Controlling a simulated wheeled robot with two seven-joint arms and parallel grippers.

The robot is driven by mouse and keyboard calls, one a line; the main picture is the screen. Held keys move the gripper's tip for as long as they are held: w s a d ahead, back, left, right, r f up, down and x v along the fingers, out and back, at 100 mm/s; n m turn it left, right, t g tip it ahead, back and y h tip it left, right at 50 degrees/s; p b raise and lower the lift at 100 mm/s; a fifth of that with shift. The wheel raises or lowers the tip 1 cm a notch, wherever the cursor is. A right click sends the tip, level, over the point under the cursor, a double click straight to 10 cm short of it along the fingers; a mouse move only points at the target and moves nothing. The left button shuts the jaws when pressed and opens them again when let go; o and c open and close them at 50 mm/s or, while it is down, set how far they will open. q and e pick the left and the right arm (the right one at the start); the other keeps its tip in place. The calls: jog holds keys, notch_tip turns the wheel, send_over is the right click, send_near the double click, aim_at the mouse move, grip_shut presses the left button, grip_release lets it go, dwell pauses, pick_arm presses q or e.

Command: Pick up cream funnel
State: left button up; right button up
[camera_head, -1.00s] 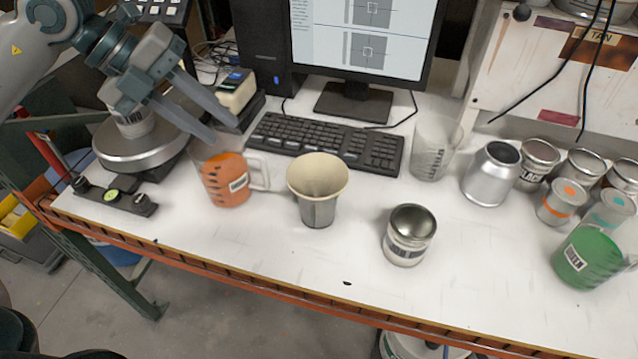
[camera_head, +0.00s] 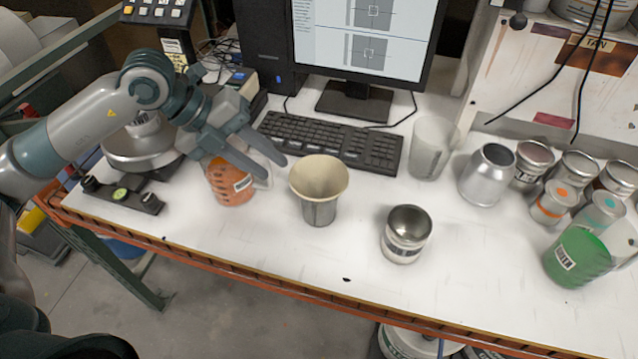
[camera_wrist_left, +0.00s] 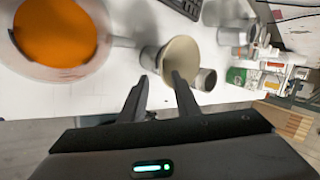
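The cream funnel (camera_head: 319,176) sits mouth up in a grey metal can (camera_head: 319,211) near the middle of the bench. My left gripper (camera_head: 275,168) is open and empty, above the orange jug and left of the funnel, apart from it in the head view. In the left wrist view the funnel (camera_wrist_left: 181,60) shows ahead, just beyond the spread fingertips of the left gripper (camera_wrist_left: 160,84). My right gripper is not in view.
The orange jug (camera_head: 226,182) stands close left of the funnel, partly hidden by my gripper. An open can (camera_head: 406,234) stands to the right. The keyboard (camera_head: 330,143) lies behind. The bench front between jug and can is clear.

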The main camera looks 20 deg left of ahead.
aim_at(291, 179)
pick_arm(q)
jog(key=shift+d+f+p, duration=0.25)
jog(key=shift+d+p, duration=0.25)
jog(key=shift+p, duration=0.1)
jog(key=p+x, duration=0.1)
jog(key=x, duration=0.1)
jog(key=shift+d+f+p, duration=0.2)
jog(key=shift+d+p, duration=0.2)
jog(key=shift+d, duration=0.05)
jog(key=shift+w+d+f, duration=0.2)
jog(key=shift+d+f, duration=0.1)
jog(key=shift+f, duration=0.35)
grip_shut()
